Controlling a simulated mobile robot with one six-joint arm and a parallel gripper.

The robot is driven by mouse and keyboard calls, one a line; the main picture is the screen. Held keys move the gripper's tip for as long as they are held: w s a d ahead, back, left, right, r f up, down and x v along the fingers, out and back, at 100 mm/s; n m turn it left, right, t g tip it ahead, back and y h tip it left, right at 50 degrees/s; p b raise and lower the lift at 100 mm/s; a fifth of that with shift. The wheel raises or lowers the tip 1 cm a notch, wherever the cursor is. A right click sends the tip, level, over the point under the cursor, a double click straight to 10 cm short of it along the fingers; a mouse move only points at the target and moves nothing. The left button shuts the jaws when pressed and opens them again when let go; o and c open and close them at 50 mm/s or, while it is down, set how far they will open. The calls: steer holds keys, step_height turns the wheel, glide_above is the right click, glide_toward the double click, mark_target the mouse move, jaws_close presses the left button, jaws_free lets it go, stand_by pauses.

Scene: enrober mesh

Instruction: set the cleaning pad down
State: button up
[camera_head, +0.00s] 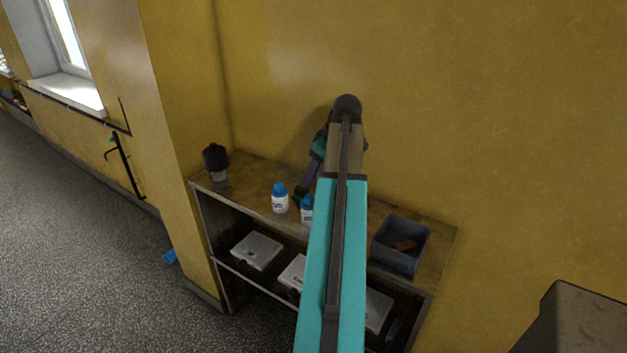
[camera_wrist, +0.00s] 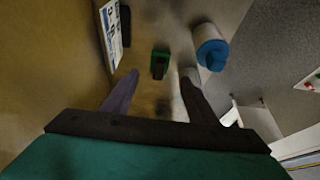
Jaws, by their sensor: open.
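A small green and black block (camera_wrist: 160,63), which looks like the cleaning pad, shows in the wrist view beyond my fingertips, roughly in line with the gap between them. My gripper (camera_wrist: 160,85) is open, with nothing seen between its fingers. Whether the block rests on the bench top is hard to tell. In the head view my gripper (camera_head: 306,184) points down over the back of the wooden bench top (camera_head: 245,183). My arm hides part of the bench there, and I cannot make out the pad clearly.
Two white bottles with blue caps, one at the left (camera_head: 280,198) and one beside my arm (camera_head: 306,209), stand on the bench. A black-topped container (camera_head: 215,162) stands at its left end. A grey bin (camera_head: 401,263) holds something brown. Pale boxes (camera_head: 256,250) fill the lower shelf.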

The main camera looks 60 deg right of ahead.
steer(key=shift+v, duration=1.1)
steer(key=shift+o, duration=0.5)
steer(key=s+f+t, duration=0.1)
steer(key=s+t, duration=0.1)
steer(key=s+f+t+b, duration=0.1)
steer(key=s+t, duration=0.1)
steer(key=shift+f+t, duration=0.15)
steer(key=shift+t, duration=0.25)
steer(key=shift+w, duration=0.1)
